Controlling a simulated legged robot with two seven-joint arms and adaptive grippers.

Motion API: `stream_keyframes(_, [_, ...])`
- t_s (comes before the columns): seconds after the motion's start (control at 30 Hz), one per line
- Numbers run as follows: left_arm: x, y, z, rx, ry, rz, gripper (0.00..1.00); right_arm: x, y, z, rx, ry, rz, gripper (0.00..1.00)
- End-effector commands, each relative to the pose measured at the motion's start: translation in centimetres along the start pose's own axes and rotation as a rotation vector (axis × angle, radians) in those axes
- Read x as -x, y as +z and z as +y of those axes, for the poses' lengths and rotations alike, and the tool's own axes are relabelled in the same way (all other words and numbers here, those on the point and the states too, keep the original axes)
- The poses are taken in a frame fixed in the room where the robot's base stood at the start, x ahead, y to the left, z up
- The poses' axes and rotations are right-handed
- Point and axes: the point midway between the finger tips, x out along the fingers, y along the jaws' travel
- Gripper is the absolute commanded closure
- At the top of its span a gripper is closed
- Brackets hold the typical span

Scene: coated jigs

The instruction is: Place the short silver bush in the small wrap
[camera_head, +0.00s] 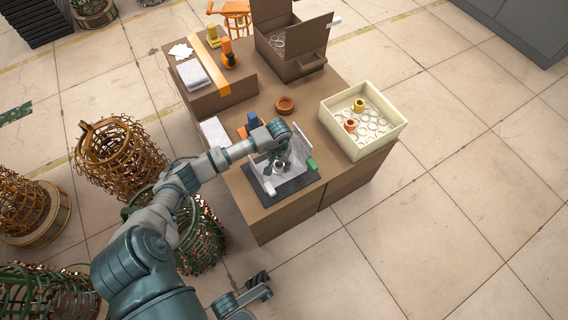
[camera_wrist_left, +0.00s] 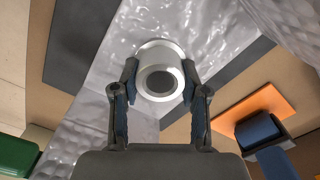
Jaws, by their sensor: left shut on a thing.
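The short silver bush (camera_wrist_left: 160,75) is a pale hollow cylinder with a dark bore. My left gripper (camera_wrist_left: 158,88) is shut on it, one finger on each side; the gripper also shows in the head view (camera_head: 279,166). The small wrap (camera_wrist_left: 215,30) is a silvery, dimpled sheet below and around the bush. In the head view the wrap (camera_head: 302,146) has raised sides and lies on a dark mat (camera_head: 293,190). I cannot tell whether the bush touches the wrap. My right gripper (camera_head: 259,279) is low in the head view, away from the table; its fingers are unclear.
A cream bin (camera_head: 362,149) with several rings stands at the right. A brown open box (camera_head: 290,62) is at the back. A blue-and-orange tool (camera_head: 253,122), a green block (camera_head: 312,165) and a brown round dish (camera_head: 285,105) are close to the wrap.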

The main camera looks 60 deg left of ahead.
Motion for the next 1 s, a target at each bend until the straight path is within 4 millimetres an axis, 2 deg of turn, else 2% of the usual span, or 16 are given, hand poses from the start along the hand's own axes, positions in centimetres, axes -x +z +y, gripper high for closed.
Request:
stream_keyframes(0.2, [0.1,-0.1,-0.1,0.000,0.002,0.003,1.00,-0.2,-0.2,-0.1,0.000,-0.002,0.004,0.60])
stream_keyframes(0.33, [-0.3,-0.1,-0.1,0.000,-0.001,0.003,1.00,0.0,0.5,0.0,0.000,-0.001,-0.001,0.60])
stream_keyframes(0.37, [-0.2,-0.1,0.0,0.000,0.000,0.003,0.48,-0.2,0.4,0.0,0.000,-0.001,0.002,0.60])
stream_keyframes(0.43, [-0.1,-0.1,0.0,0.000,0.000,0.003,0.31,-0.2,0.4,0.0,0.000,-0.001,0.002,0.60])
stream_keyframes(0.77, [0.1,-0.1,0.0,0.000,0.001,0.004,0.30,-0.3,0.2,0.0,0.000,-0.002,0.005,0.60])
stream_keyframes(0.87, [1.1,-0.2,0.0,-0.001,0.001,0.008,0.30,-0.8,-0.2,-0.1,0.001,-0.003,0.015,0.60])
stream_keyframes(0.93, [2.4,-0.2,0.0,-0.001,0.001,0.011,0.30,-1.2,-0.8,-0.2,0.001,-0.004,0.020,0.60])
stream_keyframes(1.0, [4.1,-0.3,0.0,-0.001,0.002,0.014,0.30,-0.6,-1.4,-0.4,-0.001,0.000,0.003,0.60])
